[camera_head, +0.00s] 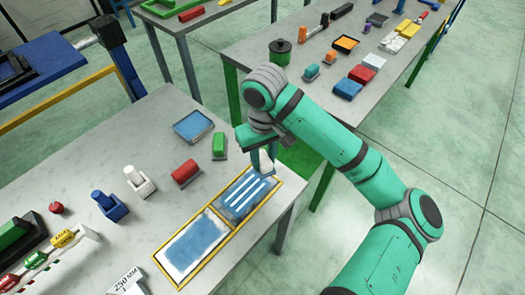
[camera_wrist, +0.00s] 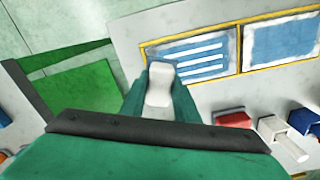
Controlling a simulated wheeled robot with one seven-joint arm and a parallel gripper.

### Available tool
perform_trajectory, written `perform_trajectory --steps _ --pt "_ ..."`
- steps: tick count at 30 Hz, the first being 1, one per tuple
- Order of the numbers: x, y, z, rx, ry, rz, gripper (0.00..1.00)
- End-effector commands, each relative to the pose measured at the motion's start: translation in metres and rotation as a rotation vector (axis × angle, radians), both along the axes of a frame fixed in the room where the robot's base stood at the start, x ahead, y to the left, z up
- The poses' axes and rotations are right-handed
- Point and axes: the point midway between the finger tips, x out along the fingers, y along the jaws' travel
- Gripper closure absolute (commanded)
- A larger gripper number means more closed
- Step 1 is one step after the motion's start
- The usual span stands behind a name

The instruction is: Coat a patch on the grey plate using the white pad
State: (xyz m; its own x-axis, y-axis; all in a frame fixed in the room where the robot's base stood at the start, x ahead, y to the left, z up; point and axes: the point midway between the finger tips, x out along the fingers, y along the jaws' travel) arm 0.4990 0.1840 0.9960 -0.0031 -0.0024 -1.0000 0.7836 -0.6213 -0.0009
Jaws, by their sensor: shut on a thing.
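My gripper (camera_head: 263,158) is shut on the white pad (camera_head: 266,165), which points down just above the far end of a yellow-framed pair of plates. In the wrist view my gripper (camera_wrist: 159,82) has the pad (camera_wrist: 158,92) between its green fingers, beside the striped plate (camera_wrist: 197,57). In the head view this plate (camera_head: 229,199) looks grey-blue with several pale stripes. The neighbouring plate (camera_head: 195,243) has a broad blue patch with whitish edges; it also shows in the wrist view (camera_wrist: 282,42). I cannot tell whether the pad touches the plate.
A blue tray (camera_head: 194,126) lies behind the plates. A green block (camera_head: 218,145), red block (camera_head: 185,173), blue block (camera_head: 110,206) and white block (camera_head: 140,182) stand on the table. A second table (camera_head: 315,50) with several items is behind my arm.

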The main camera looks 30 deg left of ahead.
Motion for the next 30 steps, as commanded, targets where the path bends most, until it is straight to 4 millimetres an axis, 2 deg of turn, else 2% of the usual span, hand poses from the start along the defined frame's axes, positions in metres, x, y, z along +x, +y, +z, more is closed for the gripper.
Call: perform_trajectory --steps 4,9,30 --pt "0.001 0.0 0.014 0.0 -0.003 0.0 0.93" --pt "0.0 0.0 0.023 0.0 0.0 0.0 0.93" --pt "0.0 0.0 0.024 0.0 0.0 0.0 0.93"
